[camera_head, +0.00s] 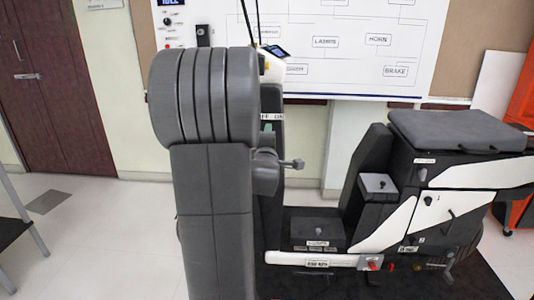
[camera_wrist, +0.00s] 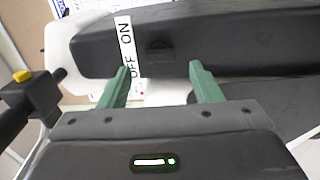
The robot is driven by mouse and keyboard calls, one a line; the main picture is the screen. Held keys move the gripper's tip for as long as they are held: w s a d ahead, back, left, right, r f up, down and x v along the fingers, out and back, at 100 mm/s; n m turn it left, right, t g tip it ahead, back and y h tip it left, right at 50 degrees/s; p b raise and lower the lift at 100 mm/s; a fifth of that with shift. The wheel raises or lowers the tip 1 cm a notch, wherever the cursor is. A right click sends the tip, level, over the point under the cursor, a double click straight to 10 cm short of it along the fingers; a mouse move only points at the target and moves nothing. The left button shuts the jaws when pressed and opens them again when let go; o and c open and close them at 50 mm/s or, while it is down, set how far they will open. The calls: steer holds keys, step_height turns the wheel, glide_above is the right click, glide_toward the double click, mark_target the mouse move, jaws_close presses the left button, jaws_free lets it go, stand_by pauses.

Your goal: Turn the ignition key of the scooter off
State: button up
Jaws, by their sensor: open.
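The scooter (camera_head: 440,180) stands at the right in the head view, with its front column largely hidden behind my arm. In the wrist view, a white OFF/ON label (camera_wrist: 127,48) lies on a dark panel (camera_wrist: 215,40) of the scooter. A small dark fitting (camera_wrist: 160,46), possibly the ignition key or its lock, sits on that panel to the right of the label. Its turn position cannot be made out. My gripper (camera_wrist: 160,70) is open, its two green fingers apart just below the fitting, with nothing between them. The label also shows in the head view (camera_head: 271,117).
A black handlebar grip with a yellow button (camera_wrist: 22,77) is at the left in the wrist view. A whiteboard (camera_head: 350,60) with wiring labels hangs behind the scooter. A table (camera_head: 18,225) stands at the far left, with clear floor beside it.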

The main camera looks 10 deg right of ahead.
steer(key=v, duration=0.9)
steer(key=shift+w, duration=0.15)
steer(key=x, duration=1.3)
steer(key=shift+w+p, duration=0.3)
steer(key=shift+w, duration=0.05)
steer(key=shift+s+d, duration=0.1)
steer(key=shift+s+a+m+p, duration=0.15)
steer(key=shift+s+m+p, duration=0.3)
steer(key=shift+m+p, duration=1.15)
steer(key=shift+s+a+m+p, duration=0.1)
steer(key=shift+s+m+p, duration=0.5)
steer(key=shift+m, duration=1.85)
steer(key=shift+s+a+m+p, duration=0.15)
steer(key=shift+s+m+p, duration=0.2)
steer(key=shift+m+p, duration=1.3)
steer(key=shift+m+b, duration=0.4)
steer(key=shift+f, duration=0.1)
